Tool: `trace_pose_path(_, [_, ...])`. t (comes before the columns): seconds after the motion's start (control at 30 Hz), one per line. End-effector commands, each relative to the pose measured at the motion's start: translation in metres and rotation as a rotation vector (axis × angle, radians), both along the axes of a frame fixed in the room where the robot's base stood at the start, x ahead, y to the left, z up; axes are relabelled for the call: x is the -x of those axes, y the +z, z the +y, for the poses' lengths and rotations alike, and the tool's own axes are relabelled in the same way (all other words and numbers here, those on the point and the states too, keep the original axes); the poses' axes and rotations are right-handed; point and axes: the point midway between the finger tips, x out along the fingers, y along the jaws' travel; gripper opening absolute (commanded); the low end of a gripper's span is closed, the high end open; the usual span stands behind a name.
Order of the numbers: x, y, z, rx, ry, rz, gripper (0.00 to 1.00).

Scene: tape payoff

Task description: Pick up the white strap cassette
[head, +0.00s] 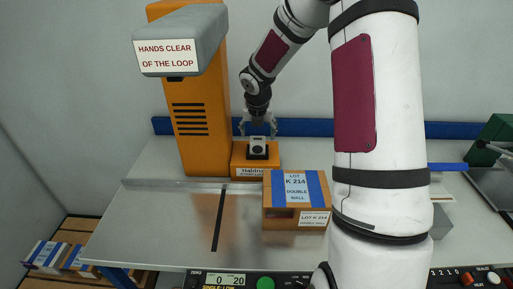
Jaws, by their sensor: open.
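The white strap cassette (258,141) appears as a small pale block with a dark round spot on its face. It sits upright in a black holder (258,155) on an orange base at the back of the metal table. My gripper (257,127) points down just above the cassette, with its fingers spread to the left and right of its top. The jaws are open and hold nothing. At this size I cannot tell whether a finger touches the cassette.
An orange machine column (190,120) with a grey head (182,40) stands close left of the cassette. A cardboard box (290,218) with blue tape stands in front, to the right. A blue rail (310,127) runs behind. My arm hides part of the right side. The table's left is clear.

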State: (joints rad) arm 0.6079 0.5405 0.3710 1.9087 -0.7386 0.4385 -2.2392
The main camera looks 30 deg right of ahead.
Motion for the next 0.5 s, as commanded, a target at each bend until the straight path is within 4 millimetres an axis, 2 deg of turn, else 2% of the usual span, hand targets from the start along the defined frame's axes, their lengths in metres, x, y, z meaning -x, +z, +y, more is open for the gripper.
trace_pose_path(0.1, [-0.005,-0.014,-0.003,0.0,0.0,0.001,0.7])
trace_pose_path(0.3, [-0.009,-0.024,-0.006,0.0,-0.001,-0.001,0.7])
trace_pose_path(0.5, [-0.02,-0.049,-0.012,-0.001,-0.001,0.001,0.7])
